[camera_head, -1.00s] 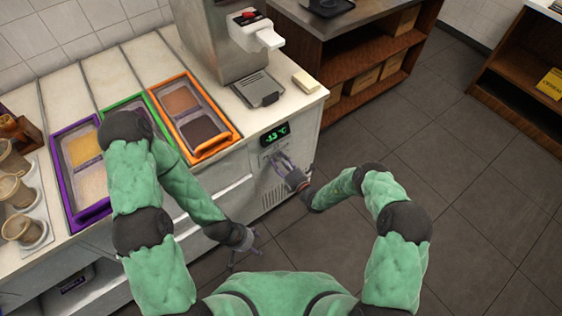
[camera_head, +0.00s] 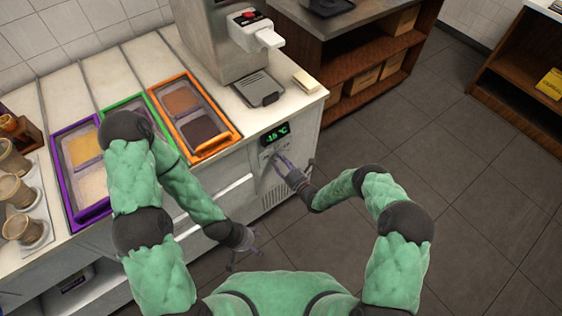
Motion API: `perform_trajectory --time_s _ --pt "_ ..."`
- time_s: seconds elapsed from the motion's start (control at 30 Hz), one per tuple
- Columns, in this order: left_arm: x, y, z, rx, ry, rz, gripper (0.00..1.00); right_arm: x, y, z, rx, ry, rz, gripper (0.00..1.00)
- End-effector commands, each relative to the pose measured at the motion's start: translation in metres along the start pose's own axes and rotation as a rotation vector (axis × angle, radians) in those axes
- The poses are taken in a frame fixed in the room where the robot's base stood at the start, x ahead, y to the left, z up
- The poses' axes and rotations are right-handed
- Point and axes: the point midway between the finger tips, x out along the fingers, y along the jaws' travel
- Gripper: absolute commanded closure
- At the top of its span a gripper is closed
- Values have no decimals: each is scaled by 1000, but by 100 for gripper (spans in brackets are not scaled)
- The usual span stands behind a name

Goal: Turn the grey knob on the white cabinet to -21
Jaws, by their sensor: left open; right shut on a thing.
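The white cabinet (camera_head: 235,205) stands under the topping counter. Its dark display (camera_head: 275,134) shows green digits that look like -16 °C. My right gripper (camera_head: 279,163) is at the cabinet front just below the display, shut on the grey knob. Its fingers hide most of the knob, so the knob's exact angle cannot be told. My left gripper (camera_head: 244,258) is open and empty, low in front of the cabinet and apart from it.
Purple, green and orange framed topping trays, such as the orange tray (camera_head: 213,151), lie on the counter. A dispenser machine (camera_head: 222,40) stands behind them. Cups (camera_head: 22,229) stand at the left. The tiled floor (camera_head: 440,190) at the right is clear.

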Motion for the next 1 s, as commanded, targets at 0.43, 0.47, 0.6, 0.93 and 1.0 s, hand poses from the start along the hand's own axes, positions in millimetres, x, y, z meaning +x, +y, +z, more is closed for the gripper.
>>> perform_trajectory --time_s 0.43,0.47,0.6,0.93,1.0 --pt "0 0 0 0 0 0 35 -2 4 -10 5 20 3 38" --pt "0 0 0 0 0 0 35 -2 4 -10 5 19 3 31" --pt "0 0 0 0 0 0 35 -2 2 -7 2 13 1 31" --pt "0 0 0 0 0 0 35 -10 0 -3 0 8 -2 31" --pt "0 0 0 0 0 0 35 -20 0 -3 1 8 -2 31"
